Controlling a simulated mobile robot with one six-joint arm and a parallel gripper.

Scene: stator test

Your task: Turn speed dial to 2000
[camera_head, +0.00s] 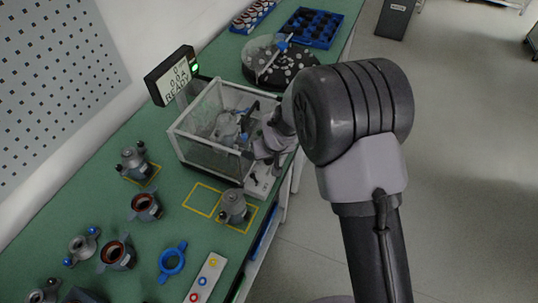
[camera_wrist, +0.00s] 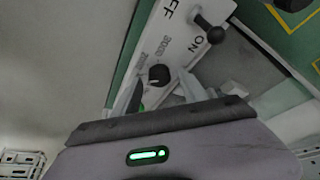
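The black speed dial (camera_wrist: 159,75) is on a white control panel (camera_wrist: 178,40) in the wrist view, beside small rotated number marks. They are too blurred to read surely, and the dial's pointing is unclear. My gripper (camera_wrist: 161,80) is open, with its pale fingertips on either side of the dial; I cannot tell whether they touch it. In the head view my gripper (camera_head: 267,152) is over the panel (camera_head: 263,179) at the bench's right edge. The dial is hidden there. The display (camera_head: 172,76) shows zeros and what looks like "READY", with a green light.
A black lever switch (camera_wrist: 208,28) marked ON and OFF sits close to the dial. A clear test enclosure (camera_head: 207,140) stands next to the panel. A stator part (camera_head: 233,205) stands in a yellow square just in front. Several other parts lie on the green bench.

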